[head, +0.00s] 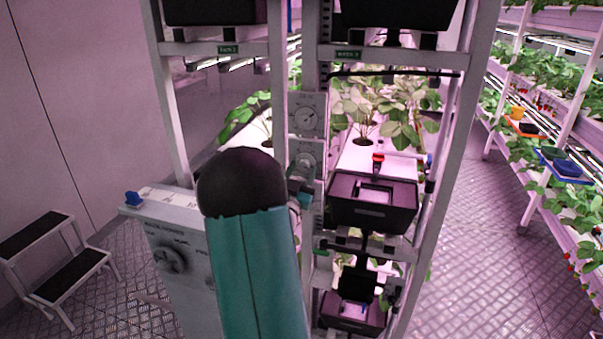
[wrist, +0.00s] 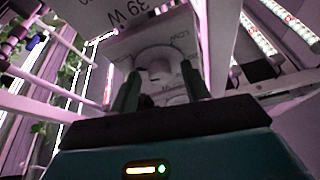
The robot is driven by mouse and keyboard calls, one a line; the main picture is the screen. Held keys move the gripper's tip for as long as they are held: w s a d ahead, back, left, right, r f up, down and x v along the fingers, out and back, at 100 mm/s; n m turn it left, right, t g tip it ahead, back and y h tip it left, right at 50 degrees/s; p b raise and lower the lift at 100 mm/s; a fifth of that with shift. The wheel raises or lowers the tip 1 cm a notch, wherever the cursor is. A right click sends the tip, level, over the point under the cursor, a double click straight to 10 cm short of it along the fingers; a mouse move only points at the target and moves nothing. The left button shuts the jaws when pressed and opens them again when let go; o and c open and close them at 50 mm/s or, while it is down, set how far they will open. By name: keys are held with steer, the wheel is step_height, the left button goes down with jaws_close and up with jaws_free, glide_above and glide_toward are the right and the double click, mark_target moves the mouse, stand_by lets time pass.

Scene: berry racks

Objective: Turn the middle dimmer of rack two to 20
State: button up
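A column of grey dimmer boxes is on the middle post under the green rack labels. The upper dimmer (head: 307,118) shows a round dial. The middle dimmer (head: 305,162) is below it, its lower part close to my gripper (head: 301,192), which is mostly hidden behind my teal arm. My two fingers (wrist: 160,70) stand apart, one to each side of the knob's lower part. I cannot tell whether they touch it. The dial setting is not readable.
A black bin (head: 372,215) is on the rack shelf right of the post, with a red-topped item behind it. A grey cabinet (head: 180,285) with a knob stands left of my arm. A step stool (head: 50,250) is at far left. The right aisle floor (head: 480,240) is clear.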

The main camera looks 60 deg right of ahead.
steer(key=c, duration=0.9)
steer(key=shift+o, duration=0.2)
